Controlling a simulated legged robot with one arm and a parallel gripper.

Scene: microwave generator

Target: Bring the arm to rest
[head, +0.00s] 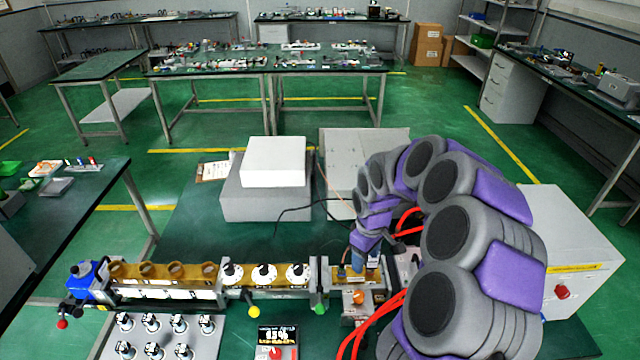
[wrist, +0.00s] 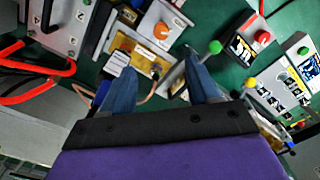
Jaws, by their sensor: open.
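My purple and grey arm curves in from the right in the head view and reaches down to the bench. My gripper (head: 362,262) is at the right end of a row of brass waveguide parts (head: 264,283), close to the unit with an orange knob (head: 358,297). In the wrist view my gripper (wrist: 160,65) has its two blue fingers spread apart, with nothing held between them. A brass block (wrist: 135,55) and the orange knob (wrist: 161,30) lie beyond the fingers. I cannot tell whether the fingertips touch anything.
Red cables (head: 372,320) run beside my arm. A white box (head: 568,250) with a red button stands at the right. A white box on a grey one (head: 265,195) stands behind.

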